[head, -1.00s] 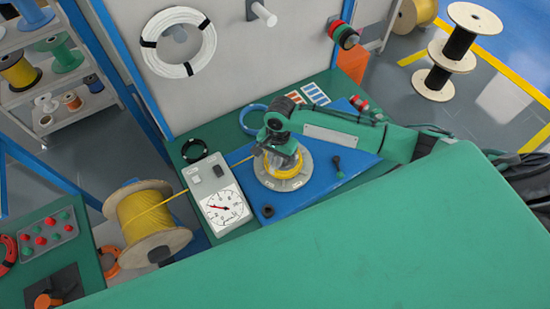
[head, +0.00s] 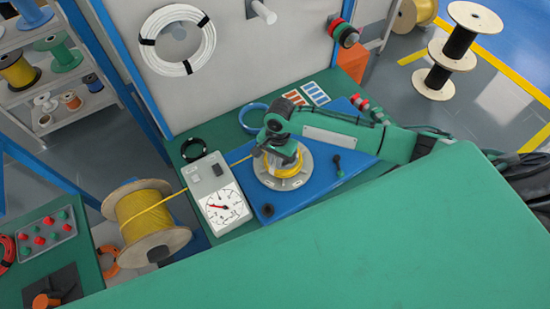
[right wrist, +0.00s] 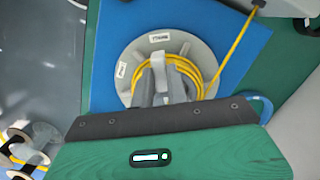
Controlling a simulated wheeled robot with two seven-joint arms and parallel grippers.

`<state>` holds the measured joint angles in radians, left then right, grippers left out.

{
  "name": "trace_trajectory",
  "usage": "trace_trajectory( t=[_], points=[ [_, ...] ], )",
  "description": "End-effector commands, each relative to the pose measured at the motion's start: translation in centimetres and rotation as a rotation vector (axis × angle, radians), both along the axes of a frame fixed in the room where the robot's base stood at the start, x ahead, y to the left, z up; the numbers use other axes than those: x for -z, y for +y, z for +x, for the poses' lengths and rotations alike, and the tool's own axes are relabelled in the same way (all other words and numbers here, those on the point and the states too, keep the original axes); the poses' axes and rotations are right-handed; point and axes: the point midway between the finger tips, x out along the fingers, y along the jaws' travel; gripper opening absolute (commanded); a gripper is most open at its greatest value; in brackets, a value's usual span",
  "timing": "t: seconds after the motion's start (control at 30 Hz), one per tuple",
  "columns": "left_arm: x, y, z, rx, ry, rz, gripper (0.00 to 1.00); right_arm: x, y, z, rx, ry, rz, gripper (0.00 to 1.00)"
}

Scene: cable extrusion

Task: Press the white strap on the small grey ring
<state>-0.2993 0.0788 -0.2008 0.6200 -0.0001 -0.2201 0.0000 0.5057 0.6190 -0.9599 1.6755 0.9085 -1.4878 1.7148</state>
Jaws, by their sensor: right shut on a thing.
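My right gripper (head: 280,160) is over the round light grey disc (head: 263,178) on the blue board. In the right wrist view its grey fingers (right wrist: 163,88) point down into the middle of a yellow cable coil (right wrist: 205,60) lying on the disc (right wrist: 128,55). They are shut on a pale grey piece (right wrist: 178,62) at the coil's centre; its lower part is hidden. I cannot tell whether this piece is the white strap or part of the ring. White labels (right wrist: 159,37) mark the disc. My left gripper is not in view.
A gauge box (head: 222,205) stands left of the disc, with the yellow cable running past it from a large spool (head: 148,220). A black knob (head: 337,160) stands right of the disc. A blue coil (head: 250,118) and a back panel (head: 255,70) are behind.

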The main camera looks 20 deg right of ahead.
Motion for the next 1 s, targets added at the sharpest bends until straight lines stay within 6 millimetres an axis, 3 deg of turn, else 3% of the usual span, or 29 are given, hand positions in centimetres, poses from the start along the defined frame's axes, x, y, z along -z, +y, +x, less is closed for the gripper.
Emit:
trace_trajectory(
  t=[0.43,1.0],
  points=[
    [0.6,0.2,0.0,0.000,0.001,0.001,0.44,1.8,0.0,0.0,0.001,0.001,0.001,0.02],
    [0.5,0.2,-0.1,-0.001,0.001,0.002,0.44,2.1,0.0,0.0,0.000,0.000,0.000,0.02]
  ],
)
